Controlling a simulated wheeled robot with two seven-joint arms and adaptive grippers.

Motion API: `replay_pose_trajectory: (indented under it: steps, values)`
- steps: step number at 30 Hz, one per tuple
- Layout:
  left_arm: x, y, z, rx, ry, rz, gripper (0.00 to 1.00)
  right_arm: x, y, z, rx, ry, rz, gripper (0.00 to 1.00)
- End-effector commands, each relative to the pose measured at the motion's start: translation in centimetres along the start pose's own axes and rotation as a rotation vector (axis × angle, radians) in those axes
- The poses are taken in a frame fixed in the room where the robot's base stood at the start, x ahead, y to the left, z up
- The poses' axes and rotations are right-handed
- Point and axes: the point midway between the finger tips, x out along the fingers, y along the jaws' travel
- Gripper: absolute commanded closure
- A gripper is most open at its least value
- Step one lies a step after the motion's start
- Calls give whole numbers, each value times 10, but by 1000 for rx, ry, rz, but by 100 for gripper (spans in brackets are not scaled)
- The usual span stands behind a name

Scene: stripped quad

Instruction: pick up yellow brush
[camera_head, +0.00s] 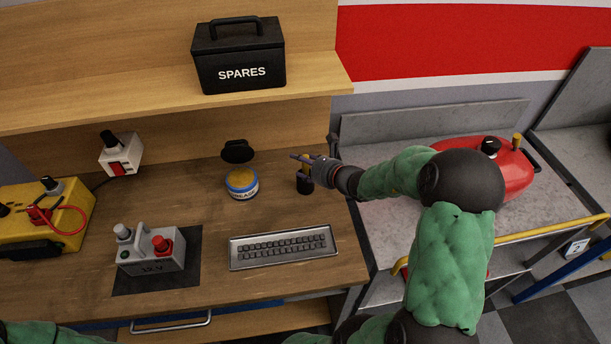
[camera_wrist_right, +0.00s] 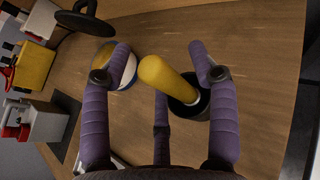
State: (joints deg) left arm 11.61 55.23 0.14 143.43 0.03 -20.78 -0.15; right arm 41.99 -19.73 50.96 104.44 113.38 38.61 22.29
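The yellow brush (camera_wrist_right: 168,76) stands on the bench, its yellow handle pointing up from a dark round base. In the head view its dark base (camera_head: 305,186) shows just below my right gripper, with the rest mostly hidden. My right gripper (camera_head: 308,165) reaches in from the right. In the right wrist view, the purple fingers of my right gripper (camera_wrist_right: 157,62) are spread wide, with the brush handle between them, closer to the right finger. I see no finger closed on the handle. My left gripper is not in view.
A keyboard (camera_head: 284,246) lies in front. A grey switch box (camera_head: 150,250) and yellow case (camera_head: 45,215) are farther left. A SPARES box (camera_head: 239,62) sits on the shelf above.

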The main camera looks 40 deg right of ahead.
Motion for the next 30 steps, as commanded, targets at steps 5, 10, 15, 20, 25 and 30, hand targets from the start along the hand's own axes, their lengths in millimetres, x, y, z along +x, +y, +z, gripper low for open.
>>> replay_pose_trajectory:
  steps: [5, 10, 15, 20, 25, 30]
  values:
    - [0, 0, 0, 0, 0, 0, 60, 0, 0, 0, 0, 0, 0, 88]
    - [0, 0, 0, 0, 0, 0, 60, 0, 0, 0, 0, 0, 0, 100]
    - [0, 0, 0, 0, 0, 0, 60, 0, 0, 0, 0, 0, 0, 100]
    - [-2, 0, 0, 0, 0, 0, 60, -2, 0, 2, 0, 0, 0, 100]
    - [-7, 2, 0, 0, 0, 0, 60, -10, 2, 14, -1, -2, -1, 100]
    - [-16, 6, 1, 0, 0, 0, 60, -19, 2, 36, -2, -2, -1, 100]
